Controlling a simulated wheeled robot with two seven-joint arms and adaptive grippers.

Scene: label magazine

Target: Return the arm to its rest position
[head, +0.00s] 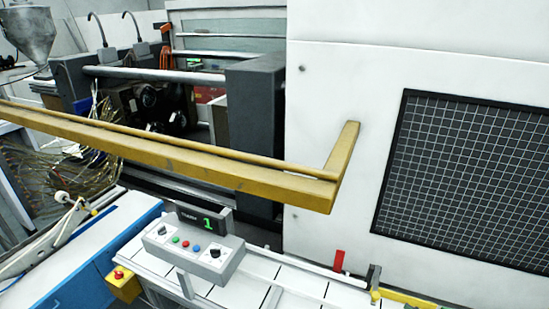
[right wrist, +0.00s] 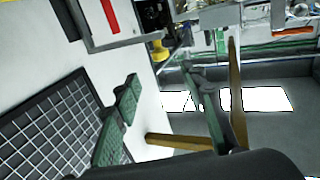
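My right gripper (right wrist: 165,100) shows in the right wrist view. Its two dark fingers with green pads stand well apart, with nothing between them. Behind the fingers are a white panel and part of a yellow beam (right wrist: 180,142). Neither gripper shows in the head view, and my left gripper is in neither view. The head view shows a control box (head: 195,247) with coloured buttons and a small display reading a green 1. No label magazine can be made out for certain.
A yellow rail (head: 200,165) crosses the head view from the left and ends in a short upright bend. A white machine panel (head: 335,70) with a black grille (head: 470,170) fills the right.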

